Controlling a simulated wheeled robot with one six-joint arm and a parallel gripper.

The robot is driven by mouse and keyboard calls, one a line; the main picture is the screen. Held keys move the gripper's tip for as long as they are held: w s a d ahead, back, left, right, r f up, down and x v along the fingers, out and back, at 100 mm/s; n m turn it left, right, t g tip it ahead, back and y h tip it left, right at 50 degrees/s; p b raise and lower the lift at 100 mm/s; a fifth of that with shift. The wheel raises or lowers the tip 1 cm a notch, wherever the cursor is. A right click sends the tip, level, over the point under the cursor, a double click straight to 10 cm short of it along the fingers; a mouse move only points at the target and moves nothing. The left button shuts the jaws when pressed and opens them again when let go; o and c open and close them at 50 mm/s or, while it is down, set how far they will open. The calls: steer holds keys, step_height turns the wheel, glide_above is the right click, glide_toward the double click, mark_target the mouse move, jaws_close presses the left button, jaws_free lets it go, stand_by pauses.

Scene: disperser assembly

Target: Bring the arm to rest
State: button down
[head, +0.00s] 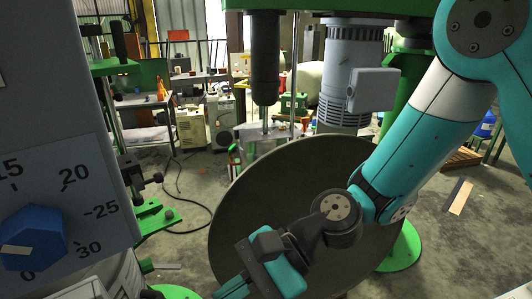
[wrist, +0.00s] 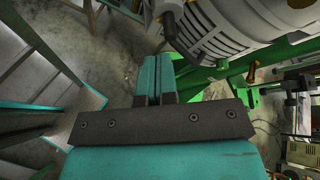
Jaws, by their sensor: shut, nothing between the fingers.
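My teal and dark grey gripper (head: 234,288) is low in the head view, left of centre, in front of a large round dark plate (head: 262,200). My arm reaches down to it from the upper right. In the wrist view the two teal fingers (wrist: 156,78) lie side by side, shut and empty. The grey ribbed motor (head: 345,85) of the disperser stands behind the plate in the head view and shows at the upper right of the wrist view (wrist: 225,25).
A grey panel with a dial and blue knob (head: 33,237) fills the left of the head view, close to the camera. A dark vertical cylinder (head: 265,60) hangs beside the motor. Green machine bases (head: 405,248) and a black cable (head: 195,228) are on the concrete floor.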

steer(key=shift+w+d, duration=0.35)
steer(key=shift+d, duration=0.1)
steer(key=s+d+f+n+t+h+b, duration=0.2)
steer(key=d+f+n+h+b, duration=0.2)
steer(key=d+n+b, duration=0.3)
steer(key=s+d+f+n+t+h+b, duration=0.2)
steer(key=d+n+b, duration=0.4)
steer(key=d+b, duration=0.3)
steer(key=d+f+t+h, duration=0.1)
steer(key=d+f, duration=0.1)
steer(key=shift+d+n+h, duration=0.35)
steer(key=shift+n+h, duration=0.05)
